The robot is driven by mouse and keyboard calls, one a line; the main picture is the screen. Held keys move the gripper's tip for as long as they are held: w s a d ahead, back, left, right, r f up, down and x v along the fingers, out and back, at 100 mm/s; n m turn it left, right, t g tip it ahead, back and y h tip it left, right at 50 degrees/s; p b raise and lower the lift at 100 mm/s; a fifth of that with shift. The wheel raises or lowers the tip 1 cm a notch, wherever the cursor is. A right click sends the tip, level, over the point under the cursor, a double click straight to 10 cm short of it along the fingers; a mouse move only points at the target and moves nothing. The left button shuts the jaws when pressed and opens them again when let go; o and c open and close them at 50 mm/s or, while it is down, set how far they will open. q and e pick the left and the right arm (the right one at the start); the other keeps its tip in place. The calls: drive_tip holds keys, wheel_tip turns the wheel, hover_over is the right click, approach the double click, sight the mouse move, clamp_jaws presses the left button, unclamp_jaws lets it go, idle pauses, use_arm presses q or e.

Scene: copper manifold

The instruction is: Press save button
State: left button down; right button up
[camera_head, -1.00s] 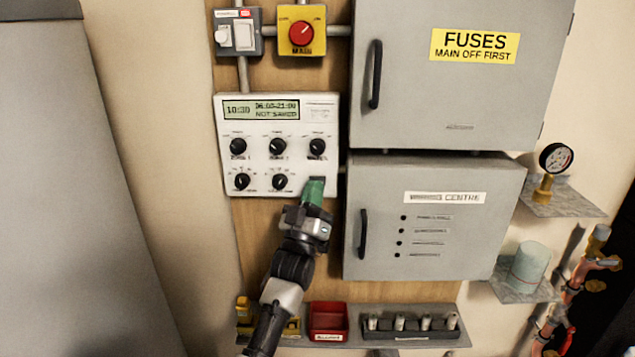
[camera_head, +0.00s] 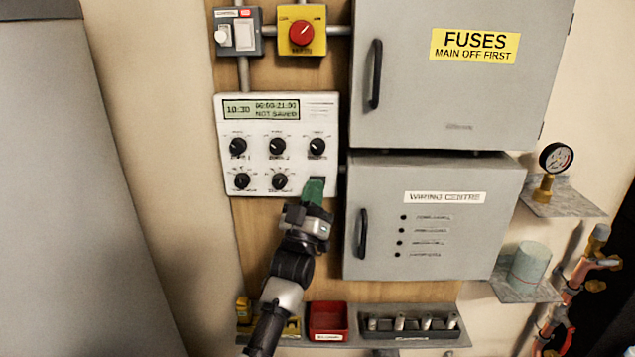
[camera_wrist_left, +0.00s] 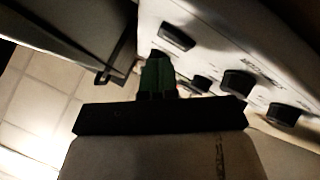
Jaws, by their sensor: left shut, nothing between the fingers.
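The white controller panel (camera_head: 270,180) hangs on the wooden board. Its display (camera_head: 261,109) reads 10:30 and "NOT SAVED". A small dark button (camera_head: 318,181) sits at the panel's lower right, partly covered by my gripper; its label is not readable. My left gripper (camera_head: 314,190) is shut and empty, its green fingertips at the button's lower edge. I cannot tell whether they touch it. In the left wrist view the green fingertips (camera_wrist_left: 157,75) point along the panel face (camera_wrist_left: 225,45), among dark knobs. My right gripper is not in view.
Several black knobs, such as the lower middle one (camera_head: 280,181), sit close left of the fingertips. The grey wiring box (camera_head: 435,215) stands just right of the gripper. A shelf below holds a red bin (camera_head: 328,320). A red switch (camera_head: 302,33) is above.

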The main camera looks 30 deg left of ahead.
use_arm(q)
drive_tip(key=shift+w+a, duration=0.2)
drive_tip(key=shift+w, duration=0.15)
drive_tip(key=shift+w+a+b, duration=0.15)
drive_tip(key=shift+w+b, duration=0.15)
drive_tip(key=shift+b, duration=0.1)
idle(0.5)
drive_tip(key=shift+s, duration=0.1)
drive_tip(key=shift+s+d+p, duration=0.35)
drive_tip(key=shift+s+p, duration=0.05)
drive_tip(key=shift+s, duration=0.2)
drive_tip(key=shift+s, duration=0.1)
drive_tip(key=s, duration=0.1)
drive_tip(key=s+d+p, duration=0.1)
drive_tip(key=s, duration=0.1)
drive_tip(key=s+d+p, duration=0.1)
drive_tip(key=shift+s+d, duration=0.1)
drive_tip(key=shift+s, duration=0.05)
idle(0.3)
idle(0.7)
